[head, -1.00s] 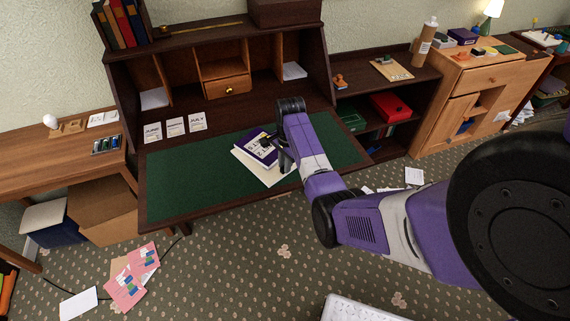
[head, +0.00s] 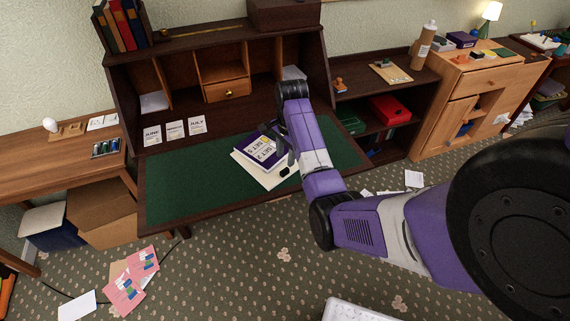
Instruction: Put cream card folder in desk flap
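The cream card folder (head: 266,178) lies flat on the green-topped desk flap (head: 190,189), towards its front edge. A purple-and-white book (head: 262,151) with large lettering lies over the folder's back part and hides it. A small dark item (head: 284,171) shows at the folder's right side; I cannot tell what it is. My gripper (head: 287,153) points down at the right edge of the book and folder. Its fingers are small and partly hidden by my arm, so whether they are open or hold anything is unclear.
Several white month cards (head: 175,129) stand at the flap's back left. The desk's pigeonholes and small drawer (head: 228,90) rise behind. A low shelf with a red box (head: 390,109) stands right. Pink papers (head: 130,284) lie on the carpet. The flap's left part is clear.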

